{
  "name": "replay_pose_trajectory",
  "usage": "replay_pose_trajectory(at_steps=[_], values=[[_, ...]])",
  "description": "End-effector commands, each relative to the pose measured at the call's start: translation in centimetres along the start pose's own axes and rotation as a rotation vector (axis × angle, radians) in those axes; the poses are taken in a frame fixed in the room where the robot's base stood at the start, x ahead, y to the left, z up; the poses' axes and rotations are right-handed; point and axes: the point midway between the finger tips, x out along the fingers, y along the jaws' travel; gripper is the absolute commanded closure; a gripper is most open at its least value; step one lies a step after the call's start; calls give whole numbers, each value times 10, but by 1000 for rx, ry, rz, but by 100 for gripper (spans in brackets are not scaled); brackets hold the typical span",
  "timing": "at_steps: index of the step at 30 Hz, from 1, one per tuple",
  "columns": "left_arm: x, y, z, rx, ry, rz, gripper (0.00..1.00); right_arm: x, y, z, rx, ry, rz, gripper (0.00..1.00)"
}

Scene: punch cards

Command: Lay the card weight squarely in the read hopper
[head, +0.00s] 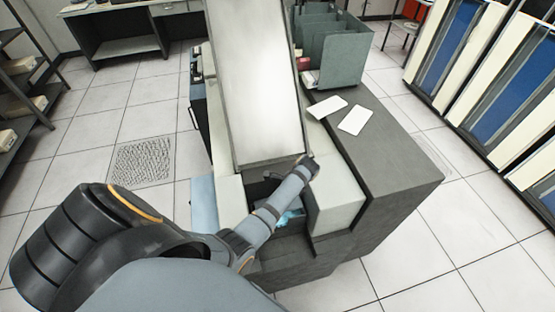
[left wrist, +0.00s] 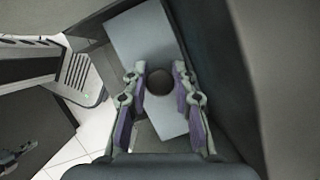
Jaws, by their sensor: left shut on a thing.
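The card weight (left wrist: 140,36) is a flat blue-grey plate with a dark round knob (left wrist: 158,80) in the left wrist view. My left gripper (left wrist: 159,78) has its two fingers on either side of the knob and is shut on it. The plate lies lengthwise within the dark-walled read hopper (left wrist: 100,55); I cannot tell whether it rests on the bottom. In the head view my left arm covers most of the hopper (head: 258,190) and hides the gripper's fingertips. A small light-blue patch (head: 290,217) shows beneath the arm. My right gripper is not in view.
A tall sloping pale panel (head: 255,80) rises behind the hopper. A light grey block (head: 336,195) borders it on the right. Two white cards (head: 355,119) lie on the dark top (head: 400,165), near a grey-green divided rack (head: 340,60).

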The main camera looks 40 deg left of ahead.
Motion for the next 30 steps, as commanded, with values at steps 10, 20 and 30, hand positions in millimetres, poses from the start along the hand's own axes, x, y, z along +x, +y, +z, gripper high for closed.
replay_pose_trajectory(at_steps=[10, 20, 30], values=[[14, -1, -6, 1, -5, 0, 100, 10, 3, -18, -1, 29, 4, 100], [26, -1, -11, 3, -11, 1, 100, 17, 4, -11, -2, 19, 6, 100], [26, -1, -10, 3, -11, 1, 100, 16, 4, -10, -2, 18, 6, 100]])
